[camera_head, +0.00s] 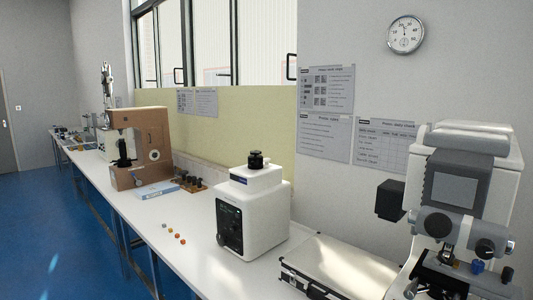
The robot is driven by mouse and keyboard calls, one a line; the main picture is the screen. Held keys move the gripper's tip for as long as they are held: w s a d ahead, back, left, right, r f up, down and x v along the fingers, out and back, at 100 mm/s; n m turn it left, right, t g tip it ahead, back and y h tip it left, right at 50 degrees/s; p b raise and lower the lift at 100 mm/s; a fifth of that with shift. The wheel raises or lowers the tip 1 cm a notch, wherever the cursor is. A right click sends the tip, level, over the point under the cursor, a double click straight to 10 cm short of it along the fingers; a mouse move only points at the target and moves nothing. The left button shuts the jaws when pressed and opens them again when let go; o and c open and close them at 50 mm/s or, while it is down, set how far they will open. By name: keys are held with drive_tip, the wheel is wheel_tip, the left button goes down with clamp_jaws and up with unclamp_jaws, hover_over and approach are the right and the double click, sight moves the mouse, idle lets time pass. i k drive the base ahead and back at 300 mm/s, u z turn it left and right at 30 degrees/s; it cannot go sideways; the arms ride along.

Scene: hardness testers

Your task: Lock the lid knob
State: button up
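A black knob (256,160) stands upright on top of a white bench machine with a boxy body (265,216). The knob sits at the centre of the machine's raised upper part, which I take to be its lid (254,180). The machine's front has a dark control panel (230,224). Whether the knob is locked cannot be told from here. My gripper is not in view.
A brown tester (153,140) stands farther back on the white bench (198,212), with a blue box (157,189) before it. Small coloured blocks (174,234) lie left of the white machine. A flat case (335,268) and a large grey-white tester (465,180) stand at right. Blue floor (45,230) is clear.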

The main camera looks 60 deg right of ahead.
sight(255, 152)
drive_tip(key=z, duration=0.35)
drive_tip(key=i, duration=0.9)
drive_tip(key=u, duration=0.25)
